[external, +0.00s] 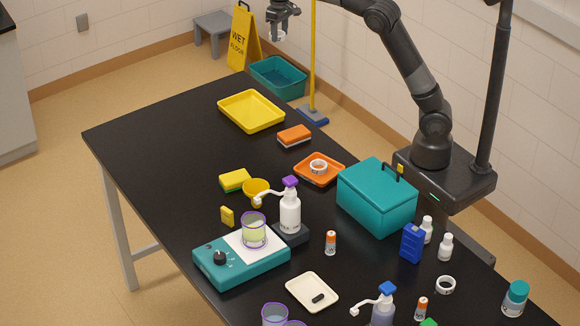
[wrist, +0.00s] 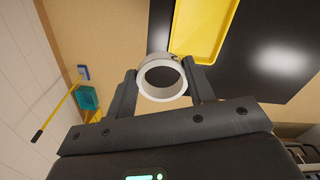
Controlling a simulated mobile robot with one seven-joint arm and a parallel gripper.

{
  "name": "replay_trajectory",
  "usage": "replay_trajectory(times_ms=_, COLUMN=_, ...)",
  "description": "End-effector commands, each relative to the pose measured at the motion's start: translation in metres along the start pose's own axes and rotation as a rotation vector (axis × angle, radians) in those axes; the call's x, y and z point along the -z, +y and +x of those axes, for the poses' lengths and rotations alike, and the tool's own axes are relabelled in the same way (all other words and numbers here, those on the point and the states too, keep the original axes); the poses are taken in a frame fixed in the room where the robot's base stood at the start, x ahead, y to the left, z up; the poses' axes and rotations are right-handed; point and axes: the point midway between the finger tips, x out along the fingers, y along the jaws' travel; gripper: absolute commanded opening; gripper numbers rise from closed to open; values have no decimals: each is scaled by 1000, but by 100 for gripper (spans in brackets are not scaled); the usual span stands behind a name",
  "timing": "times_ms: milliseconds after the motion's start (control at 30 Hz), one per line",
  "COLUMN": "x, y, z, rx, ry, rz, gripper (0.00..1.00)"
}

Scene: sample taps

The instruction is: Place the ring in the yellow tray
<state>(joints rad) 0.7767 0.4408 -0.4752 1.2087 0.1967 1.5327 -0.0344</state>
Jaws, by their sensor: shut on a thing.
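My gripper (external: 279,29) is shut on a white ring (external: 278,37) and holds it up in the air at the top of the external view. In the wrist view the ring (wrist: 159,61) sits between the two fingertips (wrist: 161,82), its opening facing the camera. The yellow tray (external: 251,111) lies empty at the far end of the black table. In the wrist view the tray (wrist: 204,30) shows just beyond the ring, up and to the right, apart from it.
An orange sponge (external: 294,136) lies close to the yellow tray. An orange tray (external: 319,169) holds another white ring (external: 318,166); one more ring (external: 446,285) lies at the near right. A teal box (external: 376,197) stands near my base. The table (external: 185,135) is clear left of the yellow tray.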

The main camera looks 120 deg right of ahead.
Motion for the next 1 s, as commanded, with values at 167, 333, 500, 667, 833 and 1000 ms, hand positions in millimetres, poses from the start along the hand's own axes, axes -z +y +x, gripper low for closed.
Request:
replay_trajectory(times_ms=167, x=-2, y=-4, z=36, rx=0, ry=-8, rz=-6, gripper=27)
replay_trajectory(times_ms=333, x=-2, y=-4, z=85, rx=0, ry=-9, rz=-5, gripper=27)
replay_trajectory(times_ms=500, x=-2, y=-4, z=140, rx=-1, ry=-9, rz=-6, gripper=27)
replay_trajectory(times_ms=667, x=-2, y=-5, z=169, rx=0, ry=-5, rz=-6, gripper=27)
replay_trajectory(times_ms=833, x=2, y=-24, z=188, rx=-1, ry=-5, rz=-9, gripper=27)
replay_trajectory(times_ms=1000, x=10, y=-64, z=211, rx=-1, ry=-5, rz=-11, gripper=27)
